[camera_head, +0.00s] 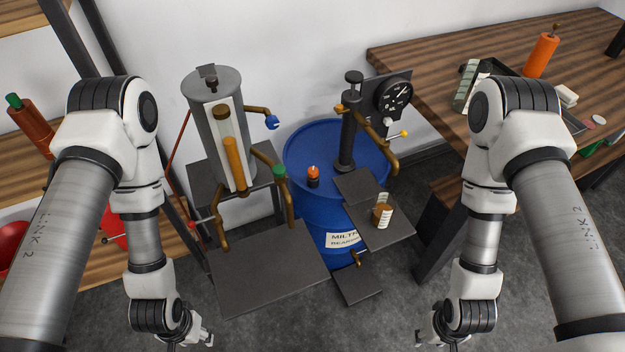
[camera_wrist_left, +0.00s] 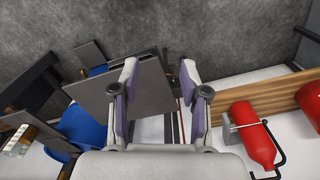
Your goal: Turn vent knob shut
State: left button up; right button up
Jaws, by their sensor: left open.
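Several small knobs show in the head view: a blue knob (camera_head: 271,122) and a green knob (camera_head: 279,171) on brass pipes of the grey cylinder (camera_head: 208,130), an orange-topped black knob (camera_head: 313,176) on the blue drum (camera_head: 325,135), and a yellow knob (camera_head: 404,133) by the gauge. I cannot tell which one is the vent knob. My left gripper (camera_head: 205,340) is low at the bottom, apart from all of them. In the left wrist view it (camera_wrist_left: 160,82) is open and empty. My right gripper (camera_head: 432,340) is at the bottom edge, mostly hidden; its jaws are unclear.
Dark plates (camera_head: 268,270) stand out in front of the cylinder and drum. A black gauge (camera_head: 396,95) stands behind the drum. A wooden table (camera_head: 430,70) is at right. Bare floor shows between my arms.

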aim_at(312, 172)
jog(key=i+l+z, duration=0.15)
jog(key=i+l, duration=0.25)
jog(key=l, duration=0.2)
jog(key=i+l+z, duration=0.1)
jog(key=i+l, duration=0.3)
jog(key=l, duration=0.15)
